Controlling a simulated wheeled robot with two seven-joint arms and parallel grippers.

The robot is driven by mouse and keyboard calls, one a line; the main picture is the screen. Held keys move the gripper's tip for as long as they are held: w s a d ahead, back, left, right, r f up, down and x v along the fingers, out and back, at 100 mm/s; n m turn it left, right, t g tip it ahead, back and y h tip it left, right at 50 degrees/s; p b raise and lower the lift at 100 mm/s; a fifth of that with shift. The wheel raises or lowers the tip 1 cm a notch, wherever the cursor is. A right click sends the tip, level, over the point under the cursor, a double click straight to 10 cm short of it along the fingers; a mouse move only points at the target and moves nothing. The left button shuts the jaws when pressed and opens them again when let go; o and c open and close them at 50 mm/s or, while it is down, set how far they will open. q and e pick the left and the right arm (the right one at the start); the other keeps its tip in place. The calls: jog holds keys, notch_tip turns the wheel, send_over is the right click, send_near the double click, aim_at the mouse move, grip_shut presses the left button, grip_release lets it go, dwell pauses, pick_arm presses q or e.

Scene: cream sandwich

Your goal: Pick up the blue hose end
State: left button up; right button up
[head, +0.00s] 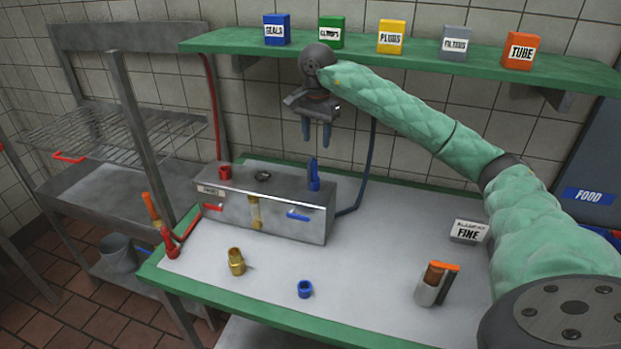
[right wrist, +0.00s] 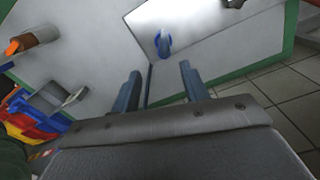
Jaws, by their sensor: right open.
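A blue fitting (head: 314,178), seemingly the blue hose end, stands upright on the right end of the metal box (head: 270,200). A dark blue hose (head: 370,165) hangs behind the box and curves to its right side; I cannot see it join the fitting. My right gripper (head: 316,138) is open and empty, fingers pointing down above the fitting, apart from it. In the right wrist view, a blue piece (right wrist: 163,42) that looks like this fitting lies beyond the two open fingers (right wrist: 160,85). My left gripper is not in view.
A red socket (head: 224,172) and a blue lever (head: 298,216) are on the box. A brass fitting (head: 236,262), a blue ring (head: 305,289) and an orange-topped tool (head: 435,284) stand on the table. The green shelf (head: 400,62) holds several labelled boxes above my arm.

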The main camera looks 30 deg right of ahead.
aim_at(314, 160)
jog(key=f+b, duration=0.2)
jog(key=f, duration=0.1)
jog(key=shift+w, duration=0.4)
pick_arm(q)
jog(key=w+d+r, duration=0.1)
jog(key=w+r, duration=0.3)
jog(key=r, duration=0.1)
pick_arm(e)
jog(key=shift+s+f, duration=0.1)
jog(key=shift+s, duration=0.05)
jog(key=shift+f+p, duration=0.55)
jog(key=shift+f, duration=0.65)
jog(key=f+p, duration=0.3)
jog(key=f, duration=0.1)
jog(key=shift+a, duration=0.2)
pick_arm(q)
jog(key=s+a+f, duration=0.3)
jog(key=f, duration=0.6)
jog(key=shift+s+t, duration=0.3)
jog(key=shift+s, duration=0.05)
pick_arm(e)
jog(key=shift+f, duration=0.65)
grip_shut()
